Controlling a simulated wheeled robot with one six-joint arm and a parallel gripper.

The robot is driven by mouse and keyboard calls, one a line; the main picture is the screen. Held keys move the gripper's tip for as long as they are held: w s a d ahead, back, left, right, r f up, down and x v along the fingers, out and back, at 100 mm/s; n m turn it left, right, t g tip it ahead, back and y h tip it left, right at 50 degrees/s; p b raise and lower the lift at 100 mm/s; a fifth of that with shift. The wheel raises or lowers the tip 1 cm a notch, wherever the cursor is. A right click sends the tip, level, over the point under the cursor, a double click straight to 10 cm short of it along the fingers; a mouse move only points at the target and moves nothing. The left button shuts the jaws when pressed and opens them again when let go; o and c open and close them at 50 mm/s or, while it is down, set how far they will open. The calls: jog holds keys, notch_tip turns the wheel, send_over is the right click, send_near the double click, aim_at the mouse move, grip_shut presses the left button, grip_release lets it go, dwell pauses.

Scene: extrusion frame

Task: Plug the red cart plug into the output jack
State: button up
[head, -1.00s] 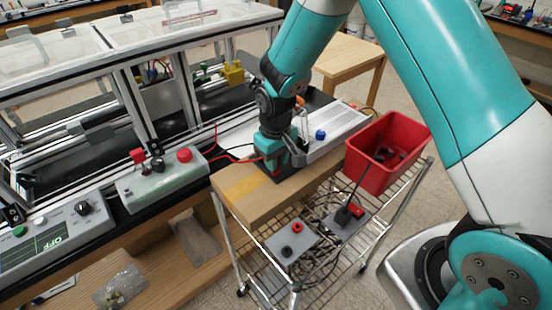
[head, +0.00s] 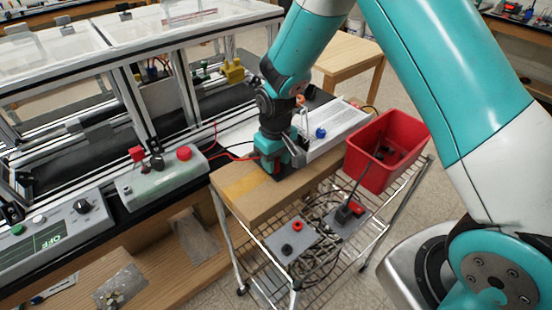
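My gripper (head: 278,172) points down at the top of the cardboard box (head: 255,205) on the wire cart. Its fingertips are hidden, so I cannot tell whether it is open or holds anything. Red and dark leads (head: 232,156) run from the left to behind it. A grey plate (head: 291,240) on the cart's lower level carries a red round piece (head: 297,226) and a black one (head: 286,250). A second plate (head: 344,222) beside it carries a red piece (head: 358,208) and a black piece with an upright cord. I cannot tell which piece is the cart plug or the output jack.
A red bin (head: 388,150) with dark items stands at the cart's right. A white breadboard (head: 338,130) with a blue knob lies behind my gripper. A control box (head: 160,178) with a red button stands left, beside a panel reading OFF (head: 48,240). Framed conveyor bars stand behind.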

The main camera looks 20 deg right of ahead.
jog(key=shift+o, duration=0.9)
notch_tip(320, 180, up, 18)
jog(key=b, duration=0.3)
jog(key=shift+f, duration=0.25)
jog(key=s+a+r+n+y, duration=0.1)
jog(key=s+a+r+y, duration=0.1)
jog(key=s, duration=1)
jog(key=s+a+r+n+y, duration=0.1)
jog(key=s+a+n+y, duration=0.1)
jog(key=s, duration=1)
jog(key=shift+s+a+r, duration=0.3)
jog(key=shift+r, duration=0.1)
